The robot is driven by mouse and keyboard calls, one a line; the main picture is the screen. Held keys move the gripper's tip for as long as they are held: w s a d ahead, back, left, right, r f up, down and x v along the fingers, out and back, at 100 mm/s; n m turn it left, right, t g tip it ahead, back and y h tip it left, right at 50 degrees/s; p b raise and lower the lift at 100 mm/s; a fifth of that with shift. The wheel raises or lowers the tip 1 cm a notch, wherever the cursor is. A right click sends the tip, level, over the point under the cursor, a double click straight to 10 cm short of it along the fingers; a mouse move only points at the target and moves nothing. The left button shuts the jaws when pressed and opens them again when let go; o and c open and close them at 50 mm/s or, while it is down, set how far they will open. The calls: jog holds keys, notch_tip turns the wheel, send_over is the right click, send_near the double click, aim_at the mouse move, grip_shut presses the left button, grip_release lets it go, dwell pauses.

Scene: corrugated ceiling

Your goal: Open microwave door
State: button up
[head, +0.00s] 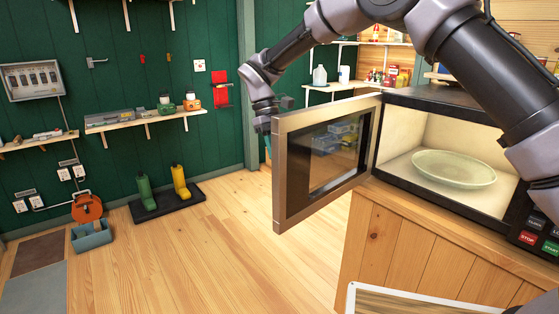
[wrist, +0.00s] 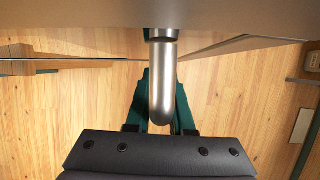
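The microwave (head: 455,108) sits on a wooden cabinet at the right. Its door (head: 293,165) stands wide open, swung out to the left, and the lit inside shows a pale green plate (head: 455,168). My gripper (head: 264,122) is at the outer side of the door's far left edge, and its fingertips are partly hidden there in the head view. In the wrist view, the metal door handle (wrist: 163,85) lies between the two dark green fingers of my gripper (wrist: 165,112), which look close against its sides. The handle hides the gap between them.
The wooden cabinet (head: 385,245) stands below the microwave. A white-edged panel (head: 420,303) is in front of it. The wooden floor (head: 200,260) left of the door is clear.

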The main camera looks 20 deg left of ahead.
jog(key=o, duration=0.4)
jog(key=shift+s+a, duration=0.15)
jog(key=shift+s, duration=0.05)
jog(key=shift+c, duration=0.2)
jog(key=shift+w, duration=0.1)
jog(key=shift+r, duration=0.1)
jog(key=v, duration=1)
jog(key=shift+r, duration=0.25)
jog(key=shift+w+a, duration=0.1)
jog(key=shift+a, duration=0.05)
